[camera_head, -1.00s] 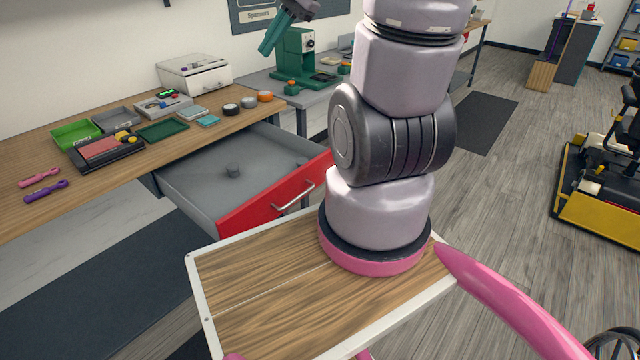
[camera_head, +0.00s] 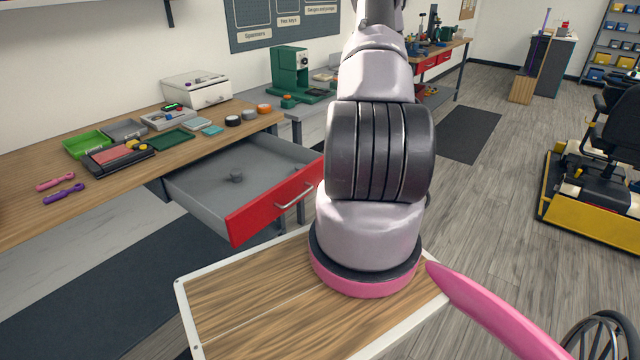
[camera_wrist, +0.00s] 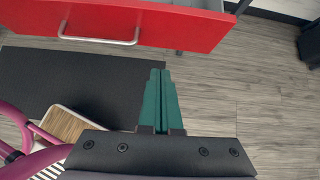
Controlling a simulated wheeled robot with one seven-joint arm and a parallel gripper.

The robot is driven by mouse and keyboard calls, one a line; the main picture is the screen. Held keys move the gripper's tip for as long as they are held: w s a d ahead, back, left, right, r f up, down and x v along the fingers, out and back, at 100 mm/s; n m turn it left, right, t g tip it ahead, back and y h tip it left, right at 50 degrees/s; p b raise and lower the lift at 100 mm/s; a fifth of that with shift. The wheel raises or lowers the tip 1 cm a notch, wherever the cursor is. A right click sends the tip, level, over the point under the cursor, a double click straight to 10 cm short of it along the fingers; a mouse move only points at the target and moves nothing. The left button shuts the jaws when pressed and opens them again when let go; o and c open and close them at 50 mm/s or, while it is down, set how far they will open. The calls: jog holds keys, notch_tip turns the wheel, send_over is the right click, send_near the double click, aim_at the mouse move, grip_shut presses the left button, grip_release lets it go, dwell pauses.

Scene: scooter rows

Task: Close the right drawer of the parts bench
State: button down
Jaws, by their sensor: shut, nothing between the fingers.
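The right drawer (camera_head: 278,203) of the parts bench (camera_head: 60,193) stands pulled well out, with a red front and a silver bar handle (camera_head: 294,195). A small dark round part lies on its grey floor. In the wrist view the red drawer front (camera_wrist: 190,27) and its handle (camera_wrist: 98,40) cross the top. My gripper (camera_wrist: 161,72) shows there with its green fingers shut together and empty, pointing toward the drawer front, just below its lower edge in the picture. I cannot tell the exact gap. In the head view my gripper is out of sight.
Trays, tape rolls and a white box (camera_head: 197,88) stand on the bench top. A green machine (camera_head: 290,72) stands on the grey table behind. A yellow-edged platform with a black chair (camera_head: 620,130) is at the right. Grey floor is open between.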

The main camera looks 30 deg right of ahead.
jog(key=f, duration=0.1)
send_near(315, 183)
jog(key=s+f+x, duration=0.1)
jog(key=x, duration=0.4)
jog(key=shift+w+a+r, duration=0.1)
jog(key=shift+w+r, duration=0.05)
jog(key=shift+w, duration=0.25)
jog(key=shift+w+a+r, duration=0.1)
jog(key=shift+w+r, duration=0.05)
jog(key=shift+w, duration=0.25)
